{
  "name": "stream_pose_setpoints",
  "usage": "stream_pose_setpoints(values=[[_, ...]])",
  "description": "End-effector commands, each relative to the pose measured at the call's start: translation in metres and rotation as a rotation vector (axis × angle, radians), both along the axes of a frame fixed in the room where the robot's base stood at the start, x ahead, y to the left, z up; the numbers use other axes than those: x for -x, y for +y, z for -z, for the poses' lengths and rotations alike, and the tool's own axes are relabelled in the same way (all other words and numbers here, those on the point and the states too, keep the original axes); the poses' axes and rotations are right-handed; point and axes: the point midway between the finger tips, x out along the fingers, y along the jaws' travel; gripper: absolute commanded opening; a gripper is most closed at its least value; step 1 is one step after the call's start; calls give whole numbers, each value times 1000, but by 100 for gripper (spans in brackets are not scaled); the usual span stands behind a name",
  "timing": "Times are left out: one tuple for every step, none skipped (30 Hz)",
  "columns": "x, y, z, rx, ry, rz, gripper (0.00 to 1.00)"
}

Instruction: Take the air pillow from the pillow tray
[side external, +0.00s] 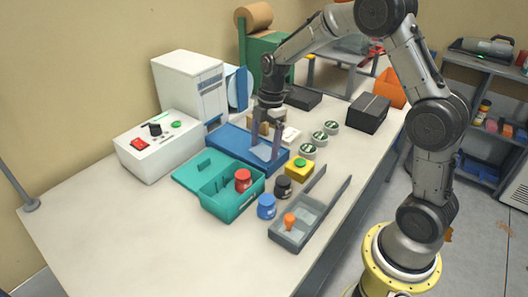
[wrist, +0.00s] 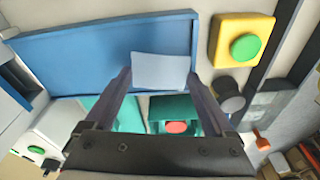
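The air pillow (wrist: 160,72) is a small pale blue rectangle at the near right end of the blue pillow tray (wrist: 85,52). In the side view the air pillow (side external: 262,152) shows low between my fingers, over the tray (side external: 232,140). My gripper (wrist: 160,75) points down at the pillow with its fingers wide apart, one at each side of it. In the side view my gripper (side external: 266,155) is low at the tray's right end. The fingertips are very close to the pillow's edges; I cannot tell whether they touch.
A teal open box (side external: 225,198) with a red-capped jar (side external: 243,180) stands in front of the tray. A yellow block with a green button (side external: 299,168), dark and blue jars and a grey bin (side external: 290,240) stand to the right. A white machine (side external: 190,85) stands behind.

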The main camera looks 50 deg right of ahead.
Motion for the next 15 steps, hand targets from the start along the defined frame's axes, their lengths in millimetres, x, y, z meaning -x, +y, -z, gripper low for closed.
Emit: stream_pose_setpoints(values=[[0, 0, 0, 0, 0, 0, 51], [0, 0, 0, 0, 0, 0, 46], [0, 0, 0, 0, 0, 0, 39], [0, 0, 0, 0, 0, 0, 37], [0, 0, 0, 0, 0, 0, 37], [0, 0, 0, 0, 0, 0, 37], [0, 0, 0, 0, 0, 0, 37], [0, 0, 0, 0, 0, 0, 37], [0, 0, 0, 0, 0, 0, 37], [0, 0, -1, 0, -1, 0, 37], [0, 0, -1, 0, -1, 0, 37], [0, 0, -2, 0, -1, 0, 37], [0, 0, -3, 0, -2, 0, 37], [-1, 0, -5, 1, -3, 0, 37], [-1, 0, -7, 1, -3, 0, 37]])
